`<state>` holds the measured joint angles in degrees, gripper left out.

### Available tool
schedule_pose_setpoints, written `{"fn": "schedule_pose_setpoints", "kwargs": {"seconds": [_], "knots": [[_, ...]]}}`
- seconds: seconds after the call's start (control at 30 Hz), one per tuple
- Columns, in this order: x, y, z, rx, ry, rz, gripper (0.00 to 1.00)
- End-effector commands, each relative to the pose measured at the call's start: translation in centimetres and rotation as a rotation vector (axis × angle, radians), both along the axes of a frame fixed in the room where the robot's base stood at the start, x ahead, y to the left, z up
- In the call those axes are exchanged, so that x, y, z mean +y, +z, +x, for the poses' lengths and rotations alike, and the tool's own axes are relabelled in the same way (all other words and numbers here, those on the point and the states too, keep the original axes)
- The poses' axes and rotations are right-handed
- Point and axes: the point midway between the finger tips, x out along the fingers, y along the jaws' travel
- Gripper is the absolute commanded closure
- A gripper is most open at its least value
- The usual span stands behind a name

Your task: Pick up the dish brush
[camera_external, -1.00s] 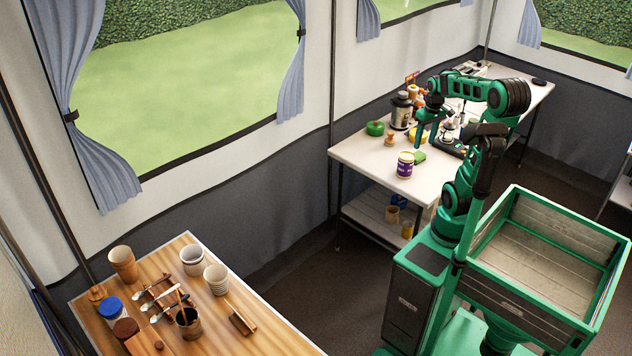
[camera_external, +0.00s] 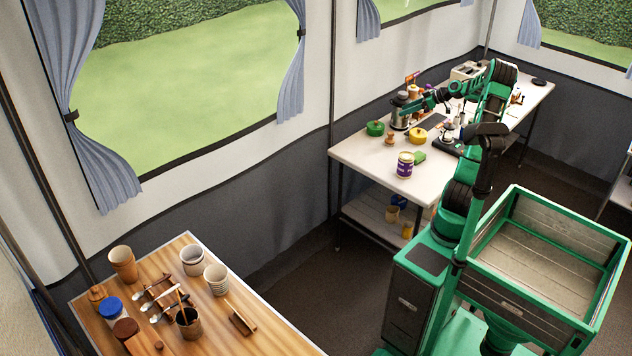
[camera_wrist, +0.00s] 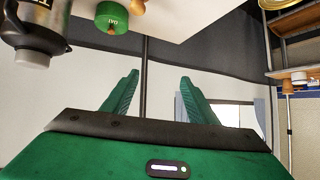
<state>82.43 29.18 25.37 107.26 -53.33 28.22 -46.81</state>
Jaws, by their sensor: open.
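A small brush (camera_external: 242,323) with a wooden back and a thin pale handle lies on the wooden table at the front left in the external view. I cannot tell for sure whether it is the dish brush. My gripper (camera_external: 408,108) is far from it, over the back left part of the white table beside the dark jug. In the wrist view, my gripper (camera_wrist: 158,84) has its two green fingers spread apart with nothing between them. No brush shows in the wrist view.
The white table (camera_external: 360,157) holds a dark jug (camera_external: 399,115), a green round pot (camera_external: 375,128), a yellow pot (camera_external: 418,136) and a purple-labelled can (camera_external: 405,164). The jug (camera_wrist: 32,38) is close in the wrist view. Cups crowd the wooden table (camera_external: 270,335); floor lies between.

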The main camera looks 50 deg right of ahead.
Motion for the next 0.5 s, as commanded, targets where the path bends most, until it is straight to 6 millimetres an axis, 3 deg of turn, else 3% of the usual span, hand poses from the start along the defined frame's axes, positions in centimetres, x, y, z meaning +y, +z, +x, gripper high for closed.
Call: {"fn": "schedule_pose_setpoints", "kwargs": {"seconds": [0.3,0.5], "knots": [[-6.2,2.8,-1.0,-0.260,-0.031,0.009,0.47],[-5.8,-2.9,-0.9,-0.258,-0.026,0.014,0.47]]}}
